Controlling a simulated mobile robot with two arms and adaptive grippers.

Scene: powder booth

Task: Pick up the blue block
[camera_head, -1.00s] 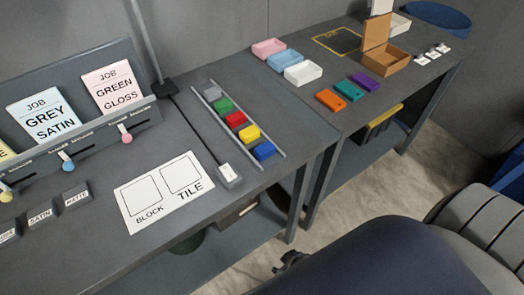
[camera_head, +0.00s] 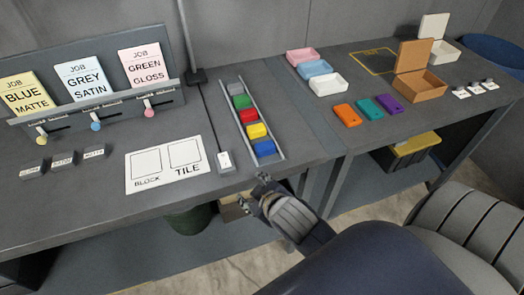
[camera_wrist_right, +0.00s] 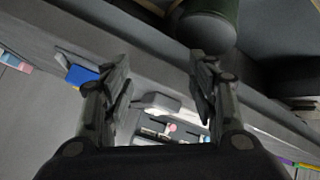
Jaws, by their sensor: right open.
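The blue block (camera_head: 264,148) lies at the near end of a rack with two rails (camera_head: 281,154), with yellow, red, green and grey blocks in line behind it. My right gripper (camera_head: 254,191) is open and empty, just off the table's front edge, near the blue block and apart from it. In the right wrist view, the open fingers (camera_wrist_right: 161,85) have nothing between them that they touch. The blue block (camera_wrist_right: 82,74) shows there beyond the left finger, partly hidden. My left gripper is not in view.
A white BLOCK/TILE card (camera_head: 163,164) and a small switch box (camera_head: 225,160) lie left of the rack. Job cards (camera_head: 86,78) stand behind. Orange, teal and purple tiles (camera_head: 370,108), trays (camera_head: 328,84) and a brown box (camera_head: 420,86) are right. A green bin (camera_head: 190,218) is below.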

